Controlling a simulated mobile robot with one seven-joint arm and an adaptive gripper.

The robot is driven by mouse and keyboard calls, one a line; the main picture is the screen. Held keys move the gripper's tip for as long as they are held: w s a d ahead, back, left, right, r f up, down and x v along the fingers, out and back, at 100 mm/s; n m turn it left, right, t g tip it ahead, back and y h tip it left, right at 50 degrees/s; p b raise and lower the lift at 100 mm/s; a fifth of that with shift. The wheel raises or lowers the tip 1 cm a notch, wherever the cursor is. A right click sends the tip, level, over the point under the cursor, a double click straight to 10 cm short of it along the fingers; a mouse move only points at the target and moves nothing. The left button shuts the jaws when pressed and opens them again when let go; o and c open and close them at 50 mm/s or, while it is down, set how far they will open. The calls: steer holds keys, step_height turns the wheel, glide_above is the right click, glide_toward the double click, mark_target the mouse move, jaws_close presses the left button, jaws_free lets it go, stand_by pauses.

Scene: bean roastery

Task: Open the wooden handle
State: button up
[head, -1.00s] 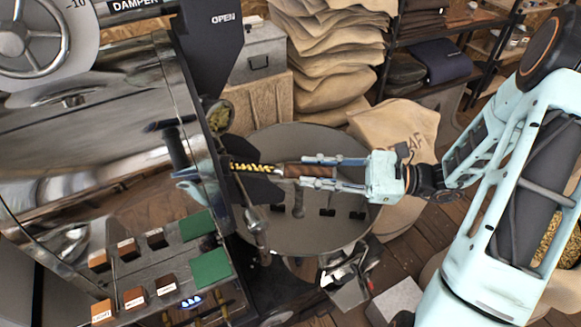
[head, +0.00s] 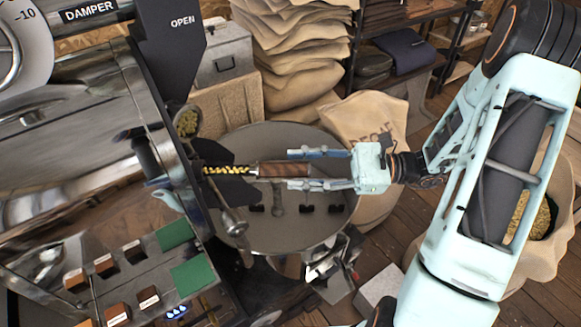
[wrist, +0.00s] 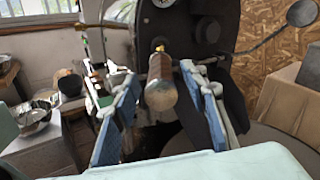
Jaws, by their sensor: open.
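The wooden handle (head: 284,170) is a brown cylinder on a black-and-yellow striped rod (head: 226,170) that runs left to the roaster's dark front. In the wrist view the handle (wrist: 160,88) points toward the camera, between two blue-padded fingers. My gripper (head: 288,170) is open, with one finger above and one below the handle's right end in the head view. A gap shows between each finger and the wood, and the fingers do not appear to press on it. The wrist view also shows my gripper (wrist: 162,98) with its fingers apart on both sides of the handle.
A round grey cooling tray (head: 270,232) lies below the handle. Stacked sacks (head: 300,60) and a burlap bag (head: 355,130) stand behind. A metal scoop-like rod (head: 232,224) hangs by the roaster front. A control panel (head: 150,270) with wooden blocks is at lower left.

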steer(key=d, duration=0.9)
steer(key=shift+s+d, duration=0.15)
steer(key=shift+d, duration=0.2)
steer(key=shift+c, duration=0.3)
steer(key=c, duration=0.5)
steer(key=shift+d+r, duration=0.1)
steer(key=shift+r, duration=0.05)
steer(key=c, duration=0.5)
steer(key=shift+d+r+h, duration=0.25)
steer(key=shift+r+h, duration=0.05)
steer(key=shift+h, duration=0.3)
jaws_close()
steer(key=d+r+m+h+b, duration=0.2)
steer(key=d+r+h+b, duration=0.1)
steer(key=d+r+h, duration=0.3)
steer(key=a+f+h, duration=0.1)
steer(key=a+f, duration=0.4)
steer(key=a, duration=0.6)
steer(key=shift+a+f+m+h, duration=0.25)
steer(key=shift+m+h, duration=0.15)
